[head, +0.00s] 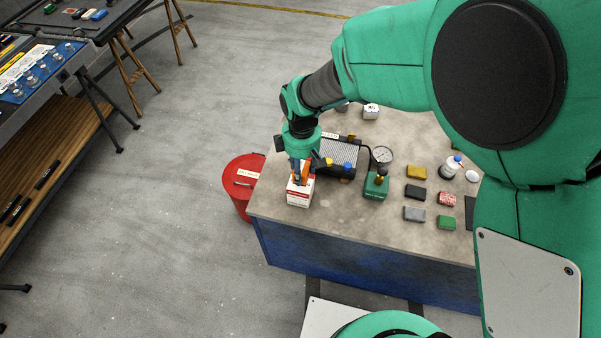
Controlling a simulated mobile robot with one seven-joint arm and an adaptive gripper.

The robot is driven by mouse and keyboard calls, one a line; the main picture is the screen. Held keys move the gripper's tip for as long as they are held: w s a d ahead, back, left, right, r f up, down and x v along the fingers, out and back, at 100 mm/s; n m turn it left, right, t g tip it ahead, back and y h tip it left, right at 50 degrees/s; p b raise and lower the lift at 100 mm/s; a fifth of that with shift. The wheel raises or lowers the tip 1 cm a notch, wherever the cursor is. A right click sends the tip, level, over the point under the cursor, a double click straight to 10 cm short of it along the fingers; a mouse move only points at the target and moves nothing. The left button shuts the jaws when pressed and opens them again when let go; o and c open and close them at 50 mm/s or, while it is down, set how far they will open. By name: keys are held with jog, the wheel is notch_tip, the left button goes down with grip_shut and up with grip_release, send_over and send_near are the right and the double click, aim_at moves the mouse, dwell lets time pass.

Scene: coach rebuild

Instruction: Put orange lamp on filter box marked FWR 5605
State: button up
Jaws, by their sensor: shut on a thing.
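My gripper (302,178) points down near the left front corner of the workbench. It is shut on the orange lamp (305,169), a small orange piece mostly hidden by the fingers. Directly beneath is a white filter box with a red band (298,197). Its lettering is too small to read. The lamp is at the top of this box; I cannot tell whether it touches it.
The workbench (340,222) carries a dark grilled unit (337,157), a green block with gauge (376,186), and several small coloured blocks to the right. A red drum (238,198) stands at its left. The bench's front strip is clear.

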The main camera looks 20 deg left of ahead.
jog(key=shift+w+a, duration=0.25)
jog(key=shift+w, duration=0.1)
jog(key=shift+f, duration=1.8)
jog(key=shift+f, duration=0.15)
jog(key=o, duration=1.2)
notch_tip(320, 180, up, 12)
jog(key=shift+r, duration=0.15)
